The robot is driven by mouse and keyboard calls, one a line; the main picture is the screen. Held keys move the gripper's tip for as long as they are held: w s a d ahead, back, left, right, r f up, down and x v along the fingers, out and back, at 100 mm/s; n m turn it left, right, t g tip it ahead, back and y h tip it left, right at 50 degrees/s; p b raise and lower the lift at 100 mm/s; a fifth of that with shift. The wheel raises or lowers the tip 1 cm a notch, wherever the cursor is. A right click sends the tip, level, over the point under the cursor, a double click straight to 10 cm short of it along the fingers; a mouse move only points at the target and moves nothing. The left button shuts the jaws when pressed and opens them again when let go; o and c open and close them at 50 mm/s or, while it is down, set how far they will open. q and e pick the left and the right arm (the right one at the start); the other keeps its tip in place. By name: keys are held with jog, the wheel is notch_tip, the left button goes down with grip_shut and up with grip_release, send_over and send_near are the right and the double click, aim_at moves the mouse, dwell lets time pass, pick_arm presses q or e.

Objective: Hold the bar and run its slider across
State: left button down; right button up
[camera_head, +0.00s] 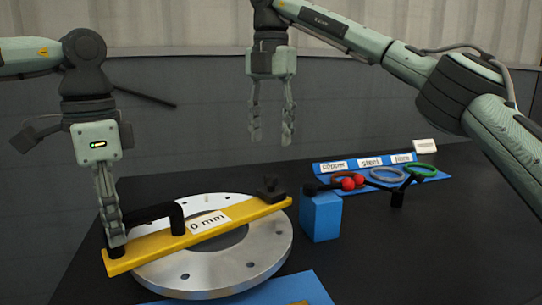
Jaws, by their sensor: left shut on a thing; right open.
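The yellow bar (150,250) lies across the top of a grey metal flange ring (265,262), with a "0 mm" label and a black arched handle (160,211). A small black knob-like piece, probably the slider (269,189), sits near the bar's right end. My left gripper (115,238) points down and is shut at the bar's left end, apparently on the left leg of the handle; its fingers hide the exact contact. My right gripper (271,138) hangs open and empty above the table, up and away from the slider.
A blue block (321,217) stands right of the bar's end. A blue plate (290,290) lies in front. The table's right side is clear.

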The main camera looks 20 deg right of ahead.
jog(key=shift+r, duration=1.7)
pick_arm(q)
jog(key=c, duration=1.3)
grip_release()
